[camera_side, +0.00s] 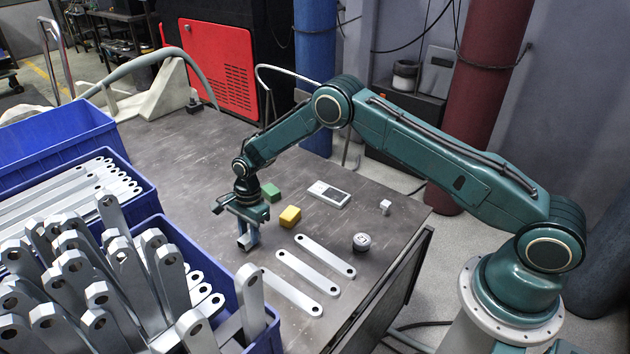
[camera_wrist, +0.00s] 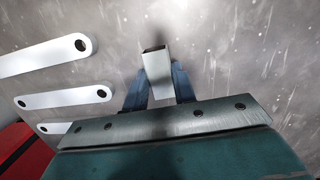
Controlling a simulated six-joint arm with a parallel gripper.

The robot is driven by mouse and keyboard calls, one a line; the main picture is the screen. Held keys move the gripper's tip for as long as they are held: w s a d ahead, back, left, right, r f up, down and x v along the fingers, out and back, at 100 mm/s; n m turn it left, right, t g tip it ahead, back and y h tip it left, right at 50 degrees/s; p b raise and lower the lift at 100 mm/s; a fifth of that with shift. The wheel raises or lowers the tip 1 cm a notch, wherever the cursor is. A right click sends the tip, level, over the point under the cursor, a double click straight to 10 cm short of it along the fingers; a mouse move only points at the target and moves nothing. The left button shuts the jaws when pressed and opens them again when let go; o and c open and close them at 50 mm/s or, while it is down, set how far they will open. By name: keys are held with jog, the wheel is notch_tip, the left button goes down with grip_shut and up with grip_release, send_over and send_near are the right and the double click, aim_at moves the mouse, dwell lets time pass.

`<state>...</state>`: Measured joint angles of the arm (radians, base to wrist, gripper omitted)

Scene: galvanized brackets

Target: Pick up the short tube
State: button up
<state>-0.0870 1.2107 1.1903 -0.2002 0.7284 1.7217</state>
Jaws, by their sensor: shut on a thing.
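The short tube (camera_wrist: 157,68) is a pale grey, square, hollow piece. In the wrist view it stands between the two blue fingers of my gripper (camera_wrist: 160,82), with its dark open end showing. My gripper (camera_side: 248,238) is shut on it, and the fingers touch it on both sides. In the side view the tube (camera_side: 243,242) shows only in small part between the fingers, low over the table. I cannot tell whether its lower end touches the table.
Several flat galvanized brackets (camera_side: 307,271) lie to the right of my gripper. A yellow block (camera_side: 290,217), a green block (camera_side: 271,192), a caliper-like device (camera_side: 329,195), a round grey part (camera_side: 361,242) and a small cube (camera_side: 385,207) lie nearby. Blue crates (camera_side: 183,243) of brackets stand left.

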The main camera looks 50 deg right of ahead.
notch_tip(320, 180, up, 19)
dwell(0.5)
dwell(0.5)
